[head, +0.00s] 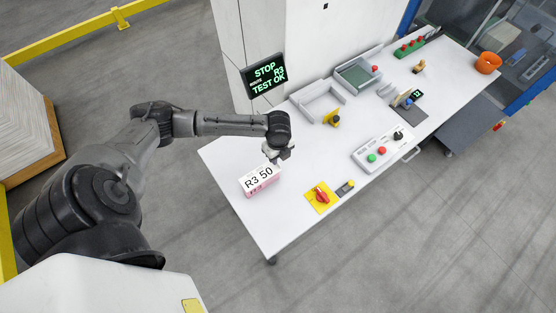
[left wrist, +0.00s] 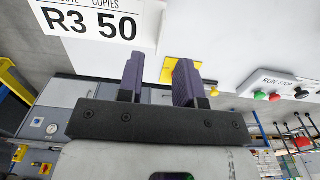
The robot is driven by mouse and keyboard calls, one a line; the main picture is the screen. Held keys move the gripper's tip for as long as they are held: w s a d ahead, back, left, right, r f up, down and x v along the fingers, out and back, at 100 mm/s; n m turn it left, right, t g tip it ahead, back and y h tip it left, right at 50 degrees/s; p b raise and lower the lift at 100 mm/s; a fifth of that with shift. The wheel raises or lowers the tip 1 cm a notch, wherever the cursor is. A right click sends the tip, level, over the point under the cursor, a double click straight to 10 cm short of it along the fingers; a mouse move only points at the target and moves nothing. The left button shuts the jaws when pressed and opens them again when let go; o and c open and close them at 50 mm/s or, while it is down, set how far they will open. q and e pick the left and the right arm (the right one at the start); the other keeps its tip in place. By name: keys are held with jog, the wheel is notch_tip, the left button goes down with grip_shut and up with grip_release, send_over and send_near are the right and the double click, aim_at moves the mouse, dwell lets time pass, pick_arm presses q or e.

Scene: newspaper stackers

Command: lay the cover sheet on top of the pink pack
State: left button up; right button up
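The pink pack (head: 264,188) sits on the white table near its left end, with pink showing along its side. The white cover sheet (head: 259,177), printed "R3 50", lies over the top of the pack and hides it. The sheet also shows at the upper left of the left wrist view (left wrist: 90,25). My left gripper (head: 278,158) is just behind the pack in the head view. In the left wrist view its two purple fingers (left wrist: 159,80) stand apart with nothing between them, to the right of the sheet. My right gripper is not in view.
A yellow plate with a red knob (head: 320,197) and a button box (head: 379,151) lie to the right. Grey trays (head: 320,101) and a black display (head: 264,75) with green text stand at the back. The table in front of the pack is clear.

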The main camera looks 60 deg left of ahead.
pick_arm(q)
notch_tip(320, 180, up, 10)
jog(key=shift+f+b, duration=0.25)
jog(key=shift+b, duration=0.05)
